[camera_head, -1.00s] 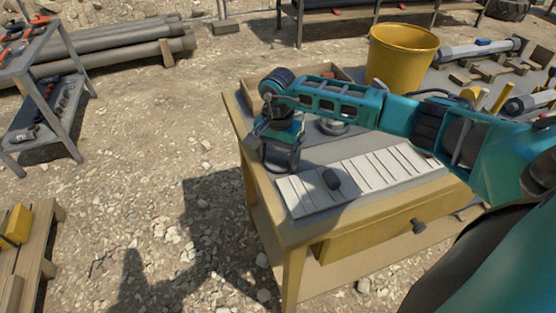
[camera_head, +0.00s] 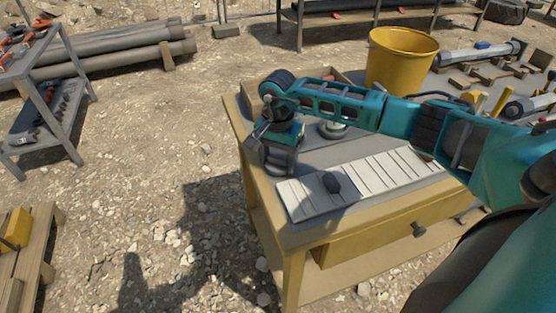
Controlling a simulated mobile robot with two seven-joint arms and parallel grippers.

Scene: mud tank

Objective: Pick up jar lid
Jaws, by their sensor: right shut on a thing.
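A round grey metal object (camera_head: 332,129) stands on the bench just right of the gripper, partly behind my forearm. My left gripper is not in view.
A yellow bucket (camera_head: 400,60) stands behind my forearm. A tool shelf (camera_head: 45,90) is at the left, with open gravel between.

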